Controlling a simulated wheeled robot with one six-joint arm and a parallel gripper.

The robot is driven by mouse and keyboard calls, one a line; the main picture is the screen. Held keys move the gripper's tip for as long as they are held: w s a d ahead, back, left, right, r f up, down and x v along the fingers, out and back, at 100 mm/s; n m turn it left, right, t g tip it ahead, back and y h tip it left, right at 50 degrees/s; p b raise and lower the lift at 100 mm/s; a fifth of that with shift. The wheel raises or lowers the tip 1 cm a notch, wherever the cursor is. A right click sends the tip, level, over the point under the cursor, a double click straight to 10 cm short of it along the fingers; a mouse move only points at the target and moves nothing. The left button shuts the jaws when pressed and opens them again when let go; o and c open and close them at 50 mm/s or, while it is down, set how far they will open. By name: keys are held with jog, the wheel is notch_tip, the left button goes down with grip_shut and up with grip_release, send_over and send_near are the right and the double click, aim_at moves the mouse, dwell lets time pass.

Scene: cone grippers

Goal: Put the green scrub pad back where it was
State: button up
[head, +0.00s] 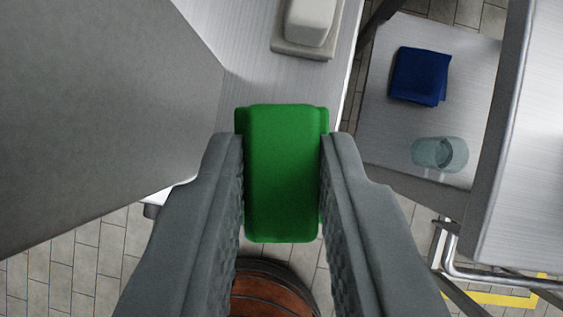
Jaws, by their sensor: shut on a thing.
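The green scrub pad (284,180) is in the middle of the head view. My gripper (282,165) is shut on it, with one grey finger against its left side and the other against its right side. The pad is held in the air. Its far end overlaps a narrow metal surface (285,92) in the picture, and its near end is over the floor and a brown round object. The pad's underside is hidden, and I cannot tell its height above the surface.
A soap-like white block (308,20) sits on a grey dish (290,47) at the top. On the right, a lower metal shelf (385,135) bears a folded blue cloth (419,76) and a clear glass (439,154). A brown round object (268,290) is below. A large metal panel (90,110) fills the left.

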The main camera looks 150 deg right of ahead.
aim_at(283, 184)
jog(key=shift+f, duration=2.1)
jog(key=shift+f, duration=0.3)
jog(key=o, duration=0.9)
jog(key=shift+r, duration=0.1)
jog(key=v, duration=1.7)
jog(key=shift+s+d+r, duration=0.1)
jog(key=shift+s+r, duration=0.05)
jog(key=shift+r, duration=0.05)
